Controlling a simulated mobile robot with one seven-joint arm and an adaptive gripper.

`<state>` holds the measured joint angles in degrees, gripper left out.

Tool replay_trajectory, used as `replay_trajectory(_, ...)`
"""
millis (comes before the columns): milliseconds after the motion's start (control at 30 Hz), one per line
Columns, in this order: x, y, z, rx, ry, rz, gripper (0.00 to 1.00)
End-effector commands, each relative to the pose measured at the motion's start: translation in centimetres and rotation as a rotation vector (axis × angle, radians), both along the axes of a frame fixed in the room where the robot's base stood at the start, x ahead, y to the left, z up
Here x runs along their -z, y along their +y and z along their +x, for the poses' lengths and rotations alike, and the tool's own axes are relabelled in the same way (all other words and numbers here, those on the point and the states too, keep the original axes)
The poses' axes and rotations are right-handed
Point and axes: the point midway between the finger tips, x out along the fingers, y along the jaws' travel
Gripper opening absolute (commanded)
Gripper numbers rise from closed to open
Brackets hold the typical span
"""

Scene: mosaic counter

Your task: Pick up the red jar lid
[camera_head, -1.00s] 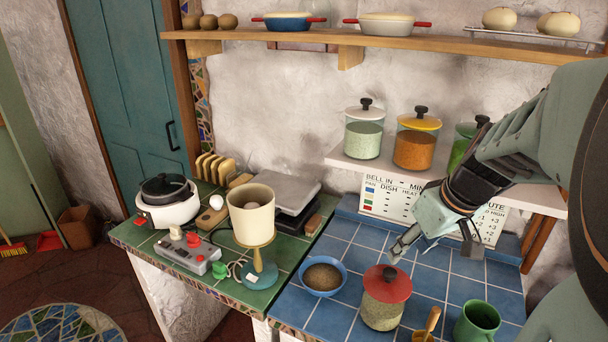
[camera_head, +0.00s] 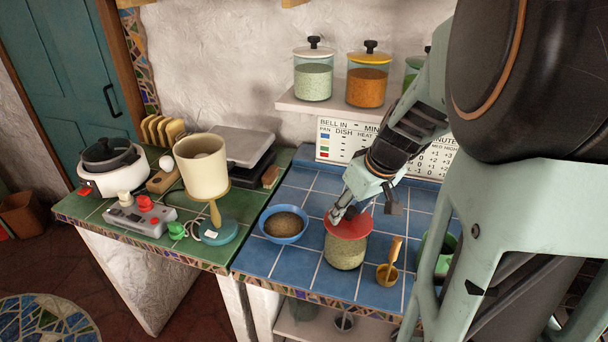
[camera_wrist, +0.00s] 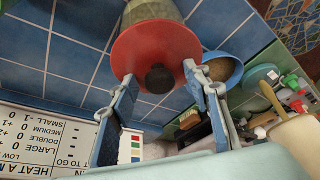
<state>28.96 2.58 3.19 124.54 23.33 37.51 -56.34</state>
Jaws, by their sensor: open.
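The red jar lid (camera_head: 352,224) sits on a glass jar (camera_head: 345,252) of pale grains on the blue tiled counter. In the wrist view the lid (camera_wrist: 150,50) is a red disc with a dark knob (camera_wrist: 159,78) at its centre. My gripper (camera_head: 338,212) is at the lid's upper left edge in the head view, and it hides the knob there. In the wrist view my gripper (camera_wrist: 160,85) is open, with one finger on each side of the knob. The fingers appear apart from the knob; I cannot tell whether they touch the lid.
A blue bowl (camera_head: 284,224) of brown grains stands left of the jar. A small scoop cup with a wooden handle (camera_head: 391,262) stands right of it. A green mug (camera_head: 437,250) is partly behind my arm. The shelf (camera_head: 330,108) with canisters is behind.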

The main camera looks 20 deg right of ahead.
Motion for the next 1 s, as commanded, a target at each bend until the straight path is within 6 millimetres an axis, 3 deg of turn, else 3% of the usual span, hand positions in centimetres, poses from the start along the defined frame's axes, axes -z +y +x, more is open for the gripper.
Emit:
replay_trajectory(167,-0.12,-0.01,0.01,0.000,-0.001,0.000,0.42)
replay_trajectory(533,-0.12,0.00,-0.02,0.001,0.000,0.000,0.01)
replay_trajectory(1000,-1.06,0.07,0.21,0.000,-0.001,0.000,0.00)
